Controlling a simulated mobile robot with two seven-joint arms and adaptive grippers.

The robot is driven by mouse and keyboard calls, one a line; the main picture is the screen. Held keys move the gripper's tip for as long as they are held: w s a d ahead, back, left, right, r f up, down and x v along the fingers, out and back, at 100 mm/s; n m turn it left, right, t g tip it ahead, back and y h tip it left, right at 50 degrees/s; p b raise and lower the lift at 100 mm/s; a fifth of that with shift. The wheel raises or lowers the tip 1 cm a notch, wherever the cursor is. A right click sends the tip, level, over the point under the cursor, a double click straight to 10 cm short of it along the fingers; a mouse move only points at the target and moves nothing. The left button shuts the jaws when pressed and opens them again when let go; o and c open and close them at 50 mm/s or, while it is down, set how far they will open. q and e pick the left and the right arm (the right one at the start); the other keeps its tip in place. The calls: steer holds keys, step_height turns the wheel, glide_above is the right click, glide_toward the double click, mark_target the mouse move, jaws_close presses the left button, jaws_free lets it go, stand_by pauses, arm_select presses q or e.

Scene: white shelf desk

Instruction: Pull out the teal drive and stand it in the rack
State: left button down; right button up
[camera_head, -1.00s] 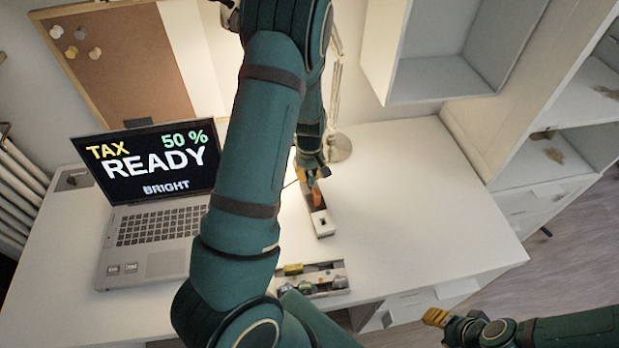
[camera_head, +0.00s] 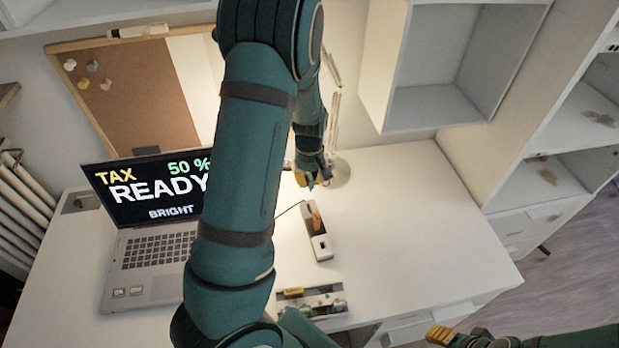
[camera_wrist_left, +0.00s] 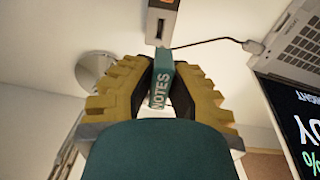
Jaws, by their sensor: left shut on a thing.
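My left gripper (camera_head: 315,184) is shut on the teal drive (camera_wrist_left: 162,78), which is marked NOTES in the left wrist view. The drive stands out between the yellow fingers; in the head view I cannot make it out. The white hub (camera_head: 319,245) lies on the desk just in front of this gripper, with an orange drive (camera_head: 315,221) in it. The hub also shows in the left wrist view (camera_wrist_left: 160,24), past the teal drive's end. The rack (camera_head: 327,313) lies nearer, holding a yellow drive (camera_head: 292,292) and other small pieces. My right gripper (camera_head: 440,334) is empty at the bottom edge.
An open laptop (camera_head: 160,250) stands on the left, partly behind my left arm. A lamp base (camera_head: 339,173) stands behind the gripper. A thin cable (camera_wrist_left: 212,41) runs from the hub. The desk's right half (camera_head: 420,230) is clear.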

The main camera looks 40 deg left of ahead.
mark_target(310, 175)
arm_select(q)
steer(key=shift+r+p, duration=1.35)
steer(key=shift+r, duration=0.2)
steer(key=shift+d, duration=0.1)
